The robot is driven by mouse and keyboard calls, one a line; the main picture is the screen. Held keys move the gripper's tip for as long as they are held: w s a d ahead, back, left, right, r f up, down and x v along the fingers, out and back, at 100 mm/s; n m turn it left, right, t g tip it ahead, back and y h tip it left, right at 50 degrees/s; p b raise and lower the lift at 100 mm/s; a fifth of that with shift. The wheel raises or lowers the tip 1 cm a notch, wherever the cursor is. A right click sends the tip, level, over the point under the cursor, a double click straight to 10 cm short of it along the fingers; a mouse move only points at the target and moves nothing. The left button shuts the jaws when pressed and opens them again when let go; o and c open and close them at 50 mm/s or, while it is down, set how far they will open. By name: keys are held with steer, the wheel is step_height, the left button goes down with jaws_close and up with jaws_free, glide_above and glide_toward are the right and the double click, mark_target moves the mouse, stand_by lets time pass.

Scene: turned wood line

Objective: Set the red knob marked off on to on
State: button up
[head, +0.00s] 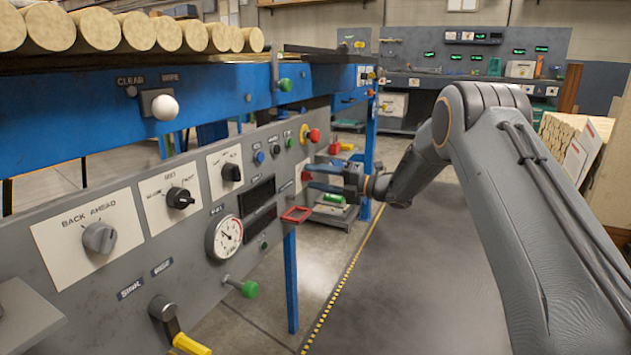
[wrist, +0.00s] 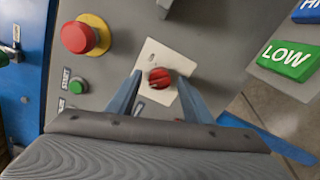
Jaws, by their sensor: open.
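The red knob (wrist: 159,77) sits on a pale plate (wrist: 150,57) on the grey panel in the wrist view. Small marks on the plate are too small to read. My gripper (wrist: 160,85) is open, with one blue-grey finger on each side of the knob. I cannot tell whether the fingers touch it. In the head view my gripper (head: 310,178) is at the far right end of the panel, and its fingers point left toward the panel face. The knob is hard to make out there behind the fingers.
A red mushroom button (wrist: 78,37) on a yellow ring and a green button (wrist: 78,87) are near the knob. A green LOW sign (wrist: 288,60) is at the right. In the head view, a red square loop (head: 296,214) juts out below my gripper. Open floor (head: 400,270) lies right of the panel.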

steer(key=shift+w+a, duration=0.1)
steer(key=shift+a, duration=0.1)
steer(key=shift+c, duration=0.4)
steer(key=c, duration=1)
